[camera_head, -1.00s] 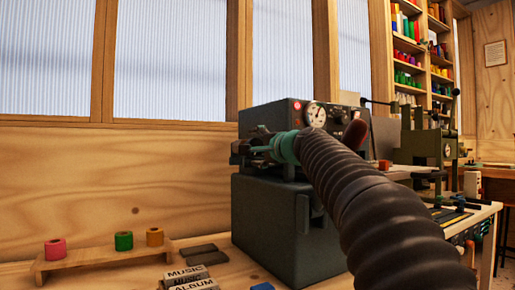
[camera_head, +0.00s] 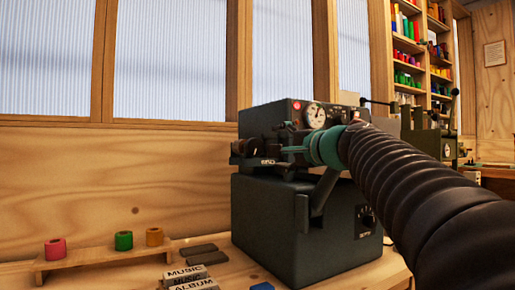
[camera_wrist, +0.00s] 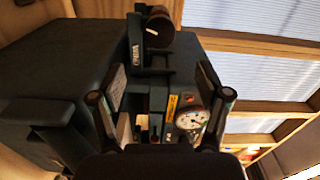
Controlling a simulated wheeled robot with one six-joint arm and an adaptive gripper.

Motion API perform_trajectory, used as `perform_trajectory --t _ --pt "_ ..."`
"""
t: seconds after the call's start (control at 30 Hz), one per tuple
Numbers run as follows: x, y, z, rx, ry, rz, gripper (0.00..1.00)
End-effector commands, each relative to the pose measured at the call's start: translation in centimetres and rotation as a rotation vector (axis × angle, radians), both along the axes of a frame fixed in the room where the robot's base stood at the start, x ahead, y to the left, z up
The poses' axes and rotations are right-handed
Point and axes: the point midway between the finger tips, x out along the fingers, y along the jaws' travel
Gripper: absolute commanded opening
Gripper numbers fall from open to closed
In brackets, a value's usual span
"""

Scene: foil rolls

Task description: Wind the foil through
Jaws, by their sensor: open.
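The dark green foil machine (camera_head: 290,225) stands on the bench, with a dial (camera_head: 315,115) on its upper head and a lever on its front. My gripper (camera_head: 288,149) is in front of the upper head, at the end of my teal wrist. In the wrist view my gripper (camera_wrist: 160,78) is open, its fingers apart on either side of part of the machine. A dark knob (camera_wrist: 159,26) with a white mark lies beyond them, and the dial (camera_wrist: 192,118) shows between them. Pink (camera_head: 55,249), green (camera_head: 124,240) and ochre (camera_head: 155,237) rolls stand on a wooden rack. I cannot make out foil in the machine.
Type blocks reading MUSIC and ALBUM (camera_head: 190,280) lie on the bench before the machine, near dark flat pieces (camera_head: 202,251) and a blue piece (camera_head: 262,286). A wooden wall and windows are behind. Shelves (camera_head: 412,60) of coloured rolls stand at the back right.

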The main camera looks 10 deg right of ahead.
Motion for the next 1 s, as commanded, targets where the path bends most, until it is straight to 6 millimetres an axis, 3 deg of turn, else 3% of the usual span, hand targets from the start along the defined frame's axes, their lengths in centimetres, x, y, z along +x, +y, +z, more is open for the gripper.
perform_trajectory --t 0.2,0.47,0.67,1.0 --pt "0.0 0.0 -0.3 0.000 0.000 0.000 0.76" --pt "0.4 -0.7 -3.1 -0.028 -0.020 -0.012 0.76" --pt "-0.2 -0.9 -2.5 -0.365 -0.138 -0.016 0.76" --pt "-1.7 -0.3 0.2 -1.056 -0.351 -0.013 0.76"
